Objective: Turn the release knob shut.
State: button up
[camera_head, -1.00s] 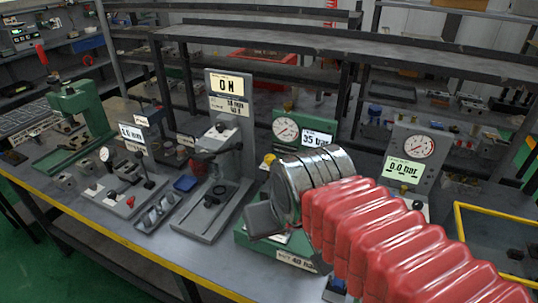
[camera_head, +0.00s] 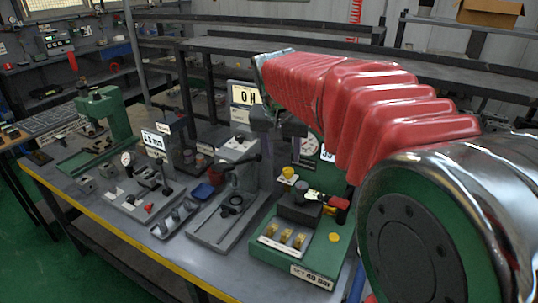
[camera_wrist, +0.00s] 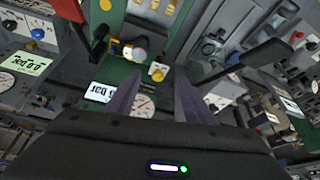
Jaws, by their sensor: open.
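A green valve block (camera_head: 262,262) with a "SET 40 bar" label stands on the bench. A yellow knob (camera_head: 288,172) sits at its back left, and a second yellow knob (camera_head: 334,237) at its front right. I cannot tell for certain which is the release knob. My gripper (camera_head: 277,142) points down over the block's rear, open and empty. In the wrist view the back yellow knob (camera_wrist: 158,72) shows between the fingertips, apart from them. The block's gauge (camera_wrist: 143,105) and its bar label (camera_wrist: 100,92) lie partly behind the fingers.
A red-handled lever (camera_head: 340,202) is at the block's right side. A grey stand with a display (camera_head: 244,95) is close on the left. My arm hides the bench's right side.

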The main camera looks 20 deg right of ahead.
jog(key=m, duration=0.2)
send_over(288, 170)
jog(key=s+a, duration=0.4)
notch_tip(288, 170, down, 2)
jog(key=shift+s+f+g+h, duration=0.2)
jog(key=shift+g+h, duration=0.1)
jog(key=shift+h, duration=0.1)
jog(key=x, duration=1.3)
jog(key=shift+d+f, duration=0.1)
jog(key=shift+f, duration=0.3)
jog(key=shift+c, duration=0.3)
jog(key=c, duration=0.9)
jog(key=shift+d, duration=0.15)
jog(key=shift+c, duration=0.5)
